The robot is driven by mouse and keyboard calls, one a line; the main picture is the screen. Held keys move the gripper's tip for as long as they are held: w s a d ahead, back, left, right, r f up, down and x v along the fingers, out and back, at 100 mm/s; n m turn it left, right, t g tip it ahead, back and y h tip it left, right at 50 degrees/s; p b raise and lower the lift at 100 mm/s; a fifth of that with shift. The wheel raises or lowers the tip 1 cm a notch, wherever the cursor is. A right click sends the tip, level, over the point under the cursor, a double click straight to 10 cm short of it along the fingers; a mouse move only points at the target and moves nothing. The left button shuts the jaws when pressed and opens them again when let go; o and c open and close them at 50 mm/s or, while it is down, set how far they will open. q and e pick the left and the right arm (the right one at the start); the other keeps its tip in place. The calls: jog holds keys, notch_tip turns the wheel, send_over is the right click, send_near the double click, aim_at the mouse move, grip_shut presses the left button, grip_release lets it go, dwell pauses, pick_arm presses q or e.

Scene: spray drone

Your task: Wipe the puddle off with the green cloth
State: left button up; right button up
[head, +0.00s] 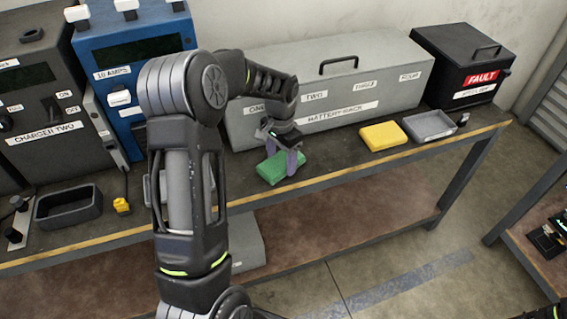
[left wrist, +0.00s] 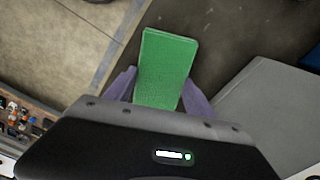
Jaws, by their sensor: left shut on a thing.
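The green cloth (head: 279,171) is a folded block at the bench top's front part, below the grey battery rack. My left gripper (head: 283,160) points down with its purple fingers on the cloth. In the left wrist view the green cloth (left wrist: 165,68) sits between the two purple fingers of my left gripper (left wrist: 162,92), which is shut on it. I cannot tell whether the cloth touches the bench top or is just above it. I make out no puddle in either view; my left arm covers part of the bench. My right gripper is not in view.
The grey battery rack (head: 330,88) stands behind the cloth. A yellow block (head: 383,136), a grey tray (head: 429,126) and a black fault box (head: 462,66) are to the right. A black tray (head: 68,206) and blue charger (head: 135,70) are left. Bare bench top (head: 330,158) lies right of the cloth.

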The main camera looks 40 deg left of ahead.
pick_arm(q)
jog(key=shift+w+a, duration=0.3)
jog(key=shift+a, duration=0.2)
jog(key=shift+w+a, duration=0.1)
